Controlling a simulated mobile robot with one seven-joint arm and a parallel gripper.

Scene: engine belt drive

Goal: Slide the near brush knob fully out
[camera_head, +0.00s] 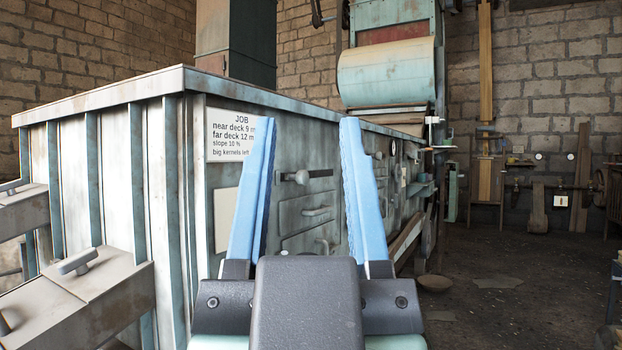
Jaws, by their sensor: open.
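My gripper (306,122) is open, with its two blue fingers standing apart in the middle of the picture and nothing between them. Beyond the fingers is the metal side of a long machine. A round grey knob (300,177) sits at the left part of a dark horizontal slot there and shows in the gap between the fingers. It looks like the near brush knob, but no label shows this. The knob is apart from the fingers. Below it is a bar handle (317,211) on a panel, and a smaller knob (322,243) is lower down.
The machine body (180,215) fills the left, with a job sign (233,135) beside the left finger. Grey chutes (85,290) jut out at lower left. More fittings line the side farther back.

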